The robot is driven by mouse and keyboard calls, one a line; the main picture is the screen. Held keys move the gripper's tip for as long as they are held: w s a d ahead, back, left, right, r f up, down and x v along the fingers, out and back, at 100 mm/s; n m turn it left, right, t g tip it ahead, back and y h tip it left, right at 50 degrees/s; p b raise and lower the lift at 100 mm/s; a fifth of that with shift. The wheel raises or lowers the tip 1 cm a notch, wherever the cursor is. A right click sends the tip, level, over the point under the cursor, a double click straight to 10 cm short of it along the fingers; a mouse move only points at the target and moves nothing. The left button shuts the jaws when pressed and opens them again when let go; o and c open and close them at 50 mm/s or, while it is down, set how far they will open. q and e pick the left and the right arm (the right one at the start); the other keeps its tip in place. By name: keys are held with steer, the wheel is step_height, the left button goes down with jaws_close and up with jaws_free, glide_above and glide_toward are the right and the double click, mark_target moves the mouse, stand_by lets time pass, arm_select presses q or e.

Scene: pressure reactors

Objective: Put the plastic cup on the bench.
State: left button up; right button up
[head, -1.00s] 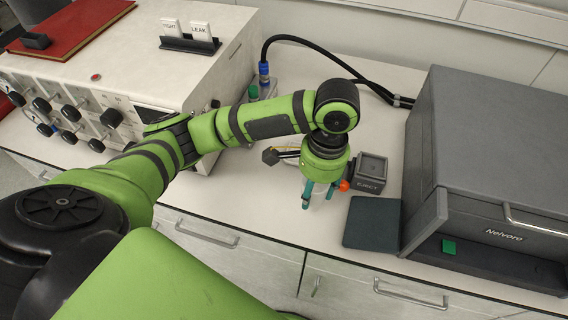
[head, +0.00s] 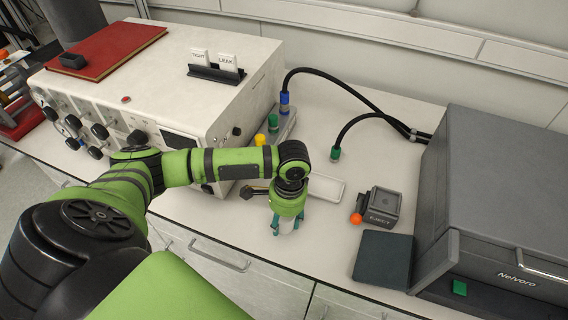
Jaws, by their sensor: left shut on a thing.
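My left gripper (head: 287,227) points down over the front part of the bench (head: 235,213). Its teal fingers are shut on a whitish plastic cup (head: 288,224), which shows only in part between them. The wrist above hides the top of the cup. I cannot tell whether the cup's base touches the bench top. My right gripper is not in view.
A pale tray (head: 325,187) lies just behind the gripper.

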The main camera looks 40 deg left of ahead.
arm_select(q)
steer(key=o, duration=1)
steer(key=shift+f, duration=0.1)
